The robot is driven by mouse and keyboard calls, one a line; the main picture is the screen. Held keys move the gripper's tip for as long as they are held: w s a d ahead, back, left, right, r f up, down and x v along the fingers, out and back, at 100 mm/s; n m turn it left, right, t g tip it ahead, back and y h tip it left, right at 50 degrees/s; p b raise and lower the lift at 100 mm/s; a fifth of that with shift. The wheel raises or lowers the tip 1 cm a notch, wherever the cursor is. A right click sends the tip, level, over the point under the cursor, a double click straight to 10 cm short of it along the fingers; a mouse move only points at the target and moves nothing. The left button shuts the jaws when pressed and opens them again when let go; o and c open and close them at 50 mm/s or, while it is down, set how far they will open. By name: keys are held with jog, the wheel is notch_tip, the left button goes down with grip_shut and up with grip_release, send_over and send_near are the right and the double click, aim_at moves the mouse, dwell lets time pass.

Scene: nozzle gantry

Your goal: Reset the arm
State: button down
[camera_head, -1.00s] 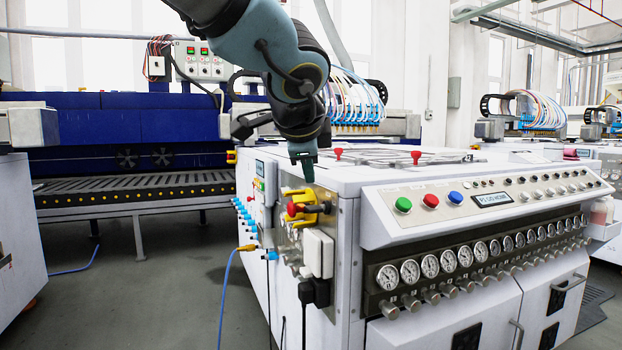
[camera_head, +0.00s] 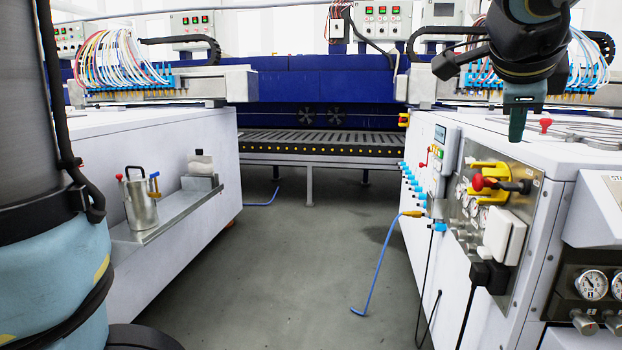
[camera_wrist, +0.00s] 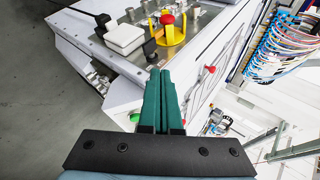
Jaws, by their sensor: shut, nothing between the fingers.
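My gripper (camera_head: 518,120) hangs at the upper right of the head view, fingers pointing down, in front of the right-hand white cabinet's top. In the wrist view my gripper (camera_wrist: 160,78) shows two green fingers pressed together with nothing between them. Ahead of the fingertips in the wrist view is a panel with a red knob in a yellow guard (camera_wrist: 168,28). The same yellow guard and red knob (camera_head: 490,180) show below my gripper in the head view. Whether the fingers touch the cabinet cannot be told.
The right cabinet (camera_head: 570,150) carries gauges and a blue hose (camera_head: 370,280) at its side. A left cabinet (camera_head: 180,135) has a shelf with a metal jug (camera_head: 139,203). A blue conveyor machine (camera_head: 320,92) stands behind. The grey floor (camera_head: 290,270) between the cabinets is mostly clear.

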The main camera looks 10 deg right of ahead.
jog(key=w+a+f+n+g+y, duration=0.1)
jog(key=w+a+f+n+y, duration=0.7)
jog(key=w+a+f, duration=0.9)
jog(key=s+a+f+n+g, duration=0.1)
jog(key=a+f+n, duration=0.4)
jog(key=a, duration=0.4)
jog(key=s+a+f+n+g, duration=0.1)
jog(key=a+f+n+g, duration=0.15)
jog(key=a+n, duration=0.55)
jog(key=s+a+f+n+g, duration=0.1)
jog(key=a+f+n, duration=0.35)
jog(key=a, duration=0.55)
notch_tip(320, 180, up, 32)
jog(key=p, duration=3.2)
jog(key=shift+f, duration=0.25)
